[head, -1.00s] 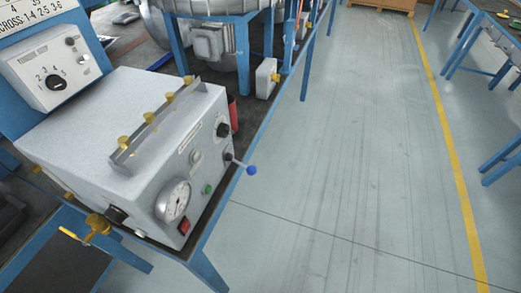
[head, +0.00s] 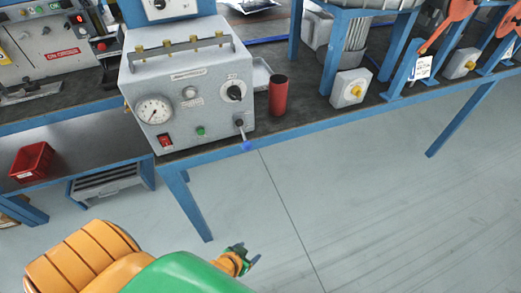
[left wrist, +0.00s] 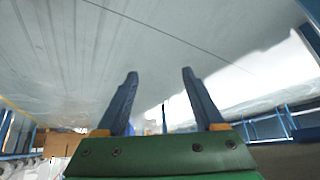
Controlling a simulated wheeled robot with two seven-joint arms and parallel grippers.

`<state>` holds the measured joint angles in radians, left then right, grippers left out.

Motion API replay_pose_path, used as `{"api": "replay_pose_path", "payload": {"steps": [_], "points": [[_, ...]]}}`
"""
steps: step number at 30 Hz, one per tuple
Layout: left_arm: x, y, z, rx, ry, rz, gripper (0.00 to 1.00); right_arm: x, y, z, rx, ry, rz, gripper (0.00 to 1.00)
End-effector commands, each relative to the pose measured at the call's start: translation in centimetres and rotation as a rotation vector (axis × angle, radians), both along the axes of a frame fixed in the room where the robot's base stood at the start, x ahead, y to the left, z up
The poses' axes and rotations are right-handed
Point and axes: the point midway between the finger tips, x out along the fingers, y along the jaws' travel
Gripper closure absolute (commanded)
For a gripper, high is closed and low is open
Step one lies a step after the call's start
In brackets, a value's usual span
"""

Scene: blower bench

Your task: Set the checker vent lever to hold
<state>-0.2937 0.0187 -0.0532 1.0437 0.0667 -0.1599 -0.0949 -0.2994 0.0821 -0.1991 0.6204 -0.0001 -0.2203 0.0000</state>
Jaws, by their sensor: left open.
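The checker (head: 188,95) is a light grey box on the blue-framed bench, with a round gauge (head: 154,110), a black knob (head: 235,91), a red switch and a green button on its front. The vent lever (head: 243,136) is at the lower right of that front; its thin rod slants down and outward to a blue ball tip. My left gripper (head: 248,258) is over the floor in front of the bench, below the lever and apart from it. In the left wrist view its two dark fingers (left wrist: 160,88) are spread with nothing between them. My right gripper is not in view.
A red cylinder (head: 278,96) stands on the bench just right of the checker. A red bin (head: 32,162) sits on the lower shelf at left. Blue bench legs (head: 187,205) stand below the checker. The floor (head: 370,210) to the right is clear.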

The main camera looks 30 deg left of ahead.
Motion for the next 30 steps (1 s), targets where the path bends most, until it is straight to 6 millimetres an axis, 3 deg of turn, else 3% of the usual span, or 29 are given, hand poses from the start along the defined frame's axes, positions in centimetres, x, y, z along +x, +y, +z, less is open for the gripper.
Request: {"api": "replay_pose_path", "payload": {"steps": [5,10,14,18,22,30], "points": [[7.2,1.2,4.2,-0.006,-0.246,0.065,0.3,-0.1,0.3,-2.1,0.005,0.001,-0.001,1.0],[13.1,3.9,11.2,0.017,-0.523,0.143,0.3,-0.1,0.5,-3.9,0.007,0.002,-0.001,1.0],[15.9,6.8,18.2,0.06,-0.757,0.212,0.3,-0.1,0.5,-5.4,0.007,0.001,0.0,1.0],[16.4,9.3,24.3,0.111,-0.937,0.265,0.3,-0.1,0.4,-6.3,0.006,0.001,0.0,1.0],[17.1,10.1,26.2,0.126,-0.984,0.278,0.3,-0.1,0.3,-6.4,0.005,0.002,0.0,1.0],[22.1,11.4,26.2,0.126,-0.983,0.277,0.3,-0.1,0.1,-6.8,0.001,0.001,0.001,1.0]]}}
